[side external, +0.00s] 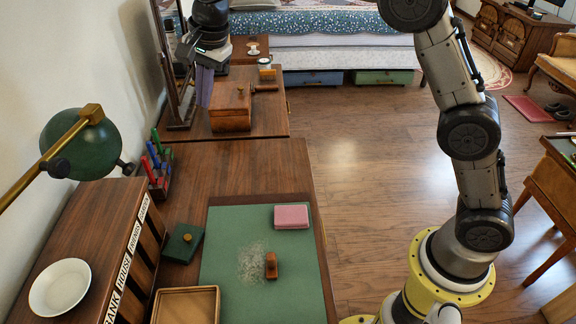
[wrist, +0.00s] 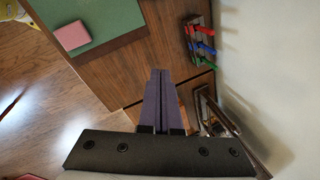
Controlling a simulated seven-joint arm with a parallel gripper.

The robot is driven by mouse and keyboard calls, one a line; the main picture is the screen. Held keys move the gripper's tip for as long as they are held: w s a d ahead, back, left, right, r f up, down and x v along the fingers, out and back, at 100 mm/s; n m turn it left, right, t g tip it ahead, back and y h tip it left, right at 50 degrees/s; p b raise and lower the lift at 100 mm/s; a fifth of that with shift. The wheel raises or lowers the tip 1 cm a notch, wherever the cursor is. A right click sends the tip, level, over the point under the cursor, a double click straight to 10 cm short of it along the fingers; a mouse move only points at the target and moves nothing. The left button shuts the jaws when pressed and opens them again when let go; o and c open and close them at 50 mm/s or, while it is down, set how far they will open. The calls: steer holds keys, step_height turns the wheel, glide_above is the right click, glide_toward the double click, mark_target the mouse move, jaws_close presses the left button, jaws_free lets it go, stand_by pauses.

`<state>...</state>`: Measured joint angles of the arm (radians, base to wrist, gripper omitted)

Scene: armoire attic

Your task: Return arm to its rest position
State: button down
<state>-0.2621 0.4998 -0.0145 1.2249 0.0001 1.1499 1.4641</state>
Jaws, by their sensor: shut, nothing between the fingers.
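My gripper (side external: 204,90) hangs above the far desk section in the side external view, to the left of the wooden box. Its purple-grey fingers are together and empty. In the wrist view the fingers of my gripper (wrist: 162,88) lie side by side and point down at the desk. My arm arches from its yellow base at the lower right up out of the top of the side external view. The middle of the arm is out of the picture.
The desk holds a green mat (side external: 225,225), a pink block (side external: 291,216), a wooden stamp (side external: 271,266), a wooden box (side external: 230,108), a rack of coloured pegs (side external: 158,170), a labelled organiser (side external: 100,240) with a white bowl (side external: 60,287), and a green lamp (side external: 82,145). Wooden floor lies open to the right.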

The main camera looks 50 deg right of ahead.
steer(key=s+d+r+n+t, duration=0.1)
steer(key=s+d+r+n, duration=0.1)
steer(key=s+d+r, duration=0.5)
steer(key=s+d+r+n+t, duration=0.15)
steer(key=s+d+r, duration=0.25)
steer(key=s, duration=0.8)
steer(key=s+d+f+n, duration=0.3)
steer(key=s+f+n, duration=0.7)
steer(key=s, duration=0.8)
steer(key=shift+d+f+h, duration=0.15)
steer(key=shift+f+h, duration=0.25)
steer(key=shift+f, duration=0.95)
